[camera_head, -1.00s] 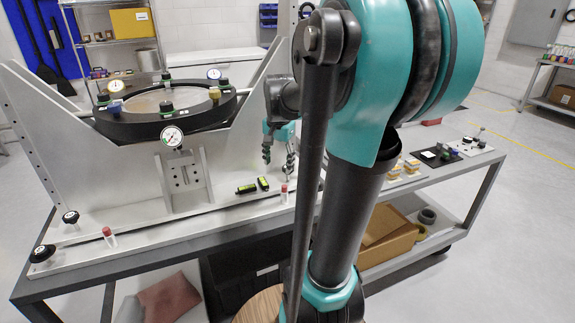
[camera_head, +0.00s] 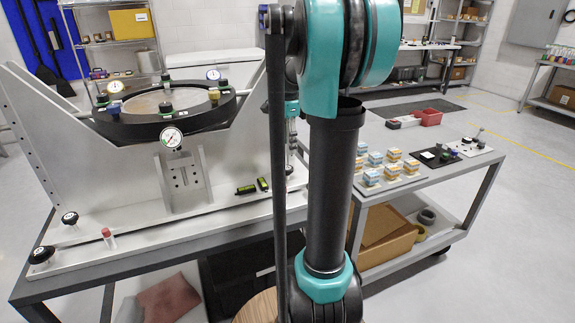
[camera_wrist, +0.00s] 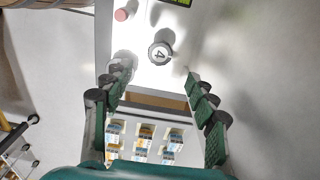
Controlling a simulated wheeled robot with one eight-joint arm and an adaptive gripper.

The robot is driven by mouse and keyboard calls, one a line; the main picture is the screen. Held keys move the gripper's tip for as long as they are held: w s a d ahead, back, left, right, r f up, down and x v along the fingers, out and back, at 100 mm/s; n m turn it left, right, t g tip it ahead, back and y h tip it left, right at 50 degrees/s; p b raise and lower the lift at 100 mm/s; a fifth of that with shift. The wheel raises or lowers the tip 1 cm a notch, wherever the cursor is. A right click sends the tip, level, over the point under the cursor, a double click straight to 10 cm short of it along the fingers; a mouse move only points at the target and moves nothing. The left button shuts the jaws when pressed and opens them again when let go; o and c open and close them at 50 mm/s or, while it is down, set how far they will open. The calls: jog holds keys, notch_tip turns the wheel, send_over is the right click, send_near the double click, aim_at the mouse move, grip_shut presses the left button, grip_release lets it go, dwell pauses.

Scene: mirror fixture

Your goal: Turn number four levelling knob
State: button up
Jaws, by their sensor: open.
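The levelling knob marked 4 (camera_wrist: 160,54) shows in the wrist view as a round cap with a white top and dark numeral. My gripper (camera_wrist: 157,72) is open and empty. Its two green-padded fingers stand to the left and right, and the knob appears between and slightly beyond their tips. I cannot tell the height gap. In the head view the fingers are hidden behind my arm.
A red-capped pin (camera_wrist: 121,14) stands near knob 4, and another (camera_head: 107,233) stands at the left. Black-and-green levels (camera_head: 246,189) lie on the base. The ring (camera_head: 140,129) carries several knobs and gauges. Small boxes (camera_head: 393,155) occupy the bench to the right.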

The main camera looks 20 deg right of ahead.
aim_at(288, 168)
notch_tip(288, 168, down, 9)
jog(key=shift+r, duration=0.15)
jog(key=shift+c, duration=0.2)
jog(key=c, duration=1.1)
jog(key=shift+n, duration=0.4)
jog(key=n, duration=0.5)
jog(key=shift+n, duration=0.3)
jog(key=n, duration=0.5)
jog(key=shift+n, duration=0.3)
